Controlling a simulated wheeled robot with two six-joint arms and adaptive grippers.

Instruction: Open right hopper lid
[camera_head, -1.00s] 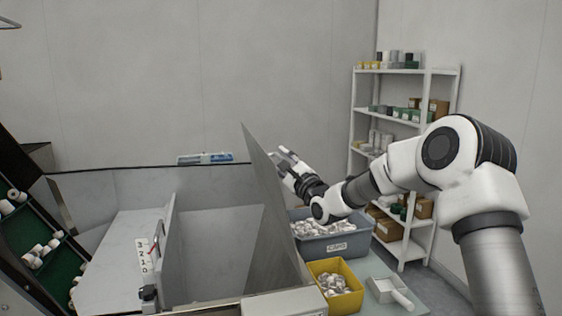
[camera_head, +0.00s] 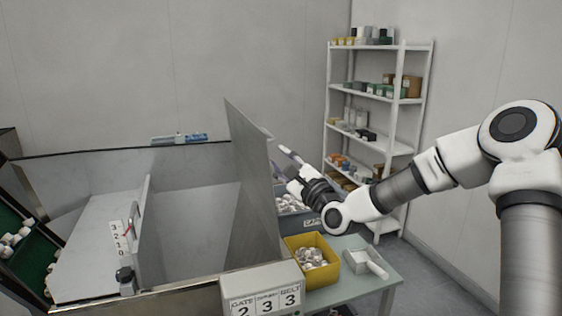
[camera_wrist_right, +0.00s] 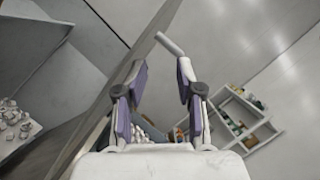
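The right hopper lid (camera_head: 252,185) is a grey metal plate that stands raised and steep above the right side of the hopper (camera_head: 190,225). It leans a little to the left in the head view, and the hopper opening shows beside it. My right gripper (camera_head: 279,162) is just right of the lid's upper part. In the right wrist view my right gripper (camera_wrist_right: 160,68) has its fingers spread, and the lid (camera_wrist_right: 100,110) runs slantwise along the left finger. I cannot tell whether they touch. A pale rod end shows near the fingertips. My left gripper is not in view.
A yellow bin (camera_head: 296,243) of caps, a grey bin (camera_head: 288,226) and a white scoop (camera_head: 362,262) are on the table at right. A counter box (camera_head: 262,286) is at the hopper's front. A white shelf (camera_head: 375,100) stands behind my right arm.

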